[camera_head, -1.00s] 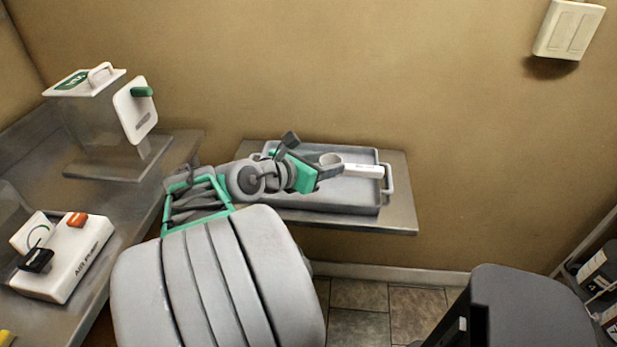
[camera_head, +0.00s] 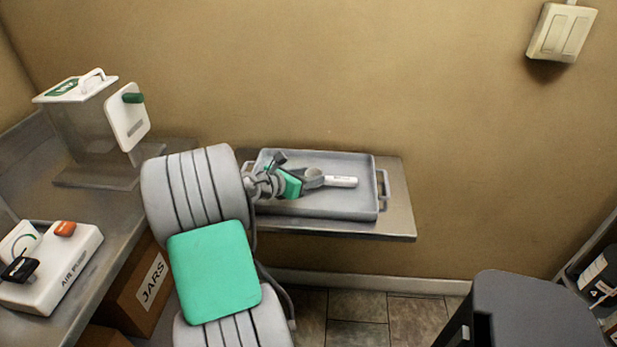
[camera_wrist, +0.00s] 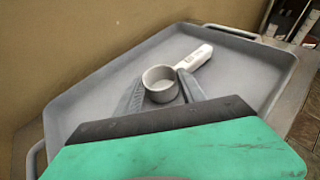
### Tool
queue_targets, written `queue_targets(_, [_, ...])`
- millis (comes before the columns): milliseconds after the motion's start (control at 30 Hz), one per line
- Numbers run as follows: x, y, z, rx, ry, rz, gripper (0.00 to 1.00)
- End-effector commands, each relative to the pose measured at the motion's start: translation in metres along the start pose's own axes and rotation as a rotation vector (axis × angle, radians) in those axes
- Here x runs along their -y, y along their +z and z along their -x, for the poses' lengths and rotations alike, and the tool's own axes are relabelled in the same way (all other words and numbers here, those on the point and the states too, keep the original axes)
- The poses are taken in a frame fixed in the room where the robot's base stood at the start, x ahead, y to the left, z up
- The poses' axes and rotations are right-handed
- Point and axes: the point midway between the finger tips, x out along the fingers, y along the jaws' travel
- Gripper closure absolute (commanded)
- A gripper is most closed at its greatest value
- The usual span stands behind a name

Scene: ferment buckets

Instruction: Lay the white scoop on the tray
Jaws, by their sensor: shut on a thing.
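The white scoop (camera_head: 342,182) is over the grey tray (camera_head: 366,163) in the head view, its handle pointing right. In the wrist view the scoop (camera_wrist: 191,62) shows its round cup between my fingers and its handle reaching away to the upper right. My gripper (camera_head: 314,179) is shut on the scoop at the cup; it also shows in the wrist view (camera_wrist: 162,90). The tray's floor (camera_wrist: 100,100) lies below and around the scoop. Whether the scoop touches the tray floor I cannot tell.
The tray sits on a metal shelf (camera_head: 400,205) against the wall. At left, a counter holds a clear box with a white lid (camera_head: 78,87) and a white air pump (camera_head: 62,270). A jars box (camera_head: 143,287) stands below. A dark grey bin (camera_head: 525,310) stands front right.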

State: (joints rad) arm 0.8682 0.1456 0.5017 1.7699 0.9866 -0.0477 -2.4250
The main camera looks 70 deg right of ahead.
Motion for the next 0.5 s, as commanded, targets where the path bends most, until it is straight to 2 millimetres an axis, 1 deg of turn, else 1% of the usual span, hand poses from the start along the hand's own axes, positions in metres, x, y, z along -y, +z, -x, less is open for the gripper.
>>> queue_targets(167, [0.0002, -0.0018, -0.0005, -0.001, -0.001, 0.001, 0.91])
queue_targets(200, [0.0002, -0.0026, -0.0009, -0.001, -0.001, 0.001, 0.52])
queue_targets(433, [0.0002, -0.0023, -0.0007, 0.0, 0.0, 0.0, 0.33])
queue_targets(467, [0.0001, -0.0022, -0.0007, 0.0, 0.0, 0.0, 0.31])
queue_targets(500, [0.0002, -0.0023, -0.0007, 0.0, 0.0, 0.001, 0.31])
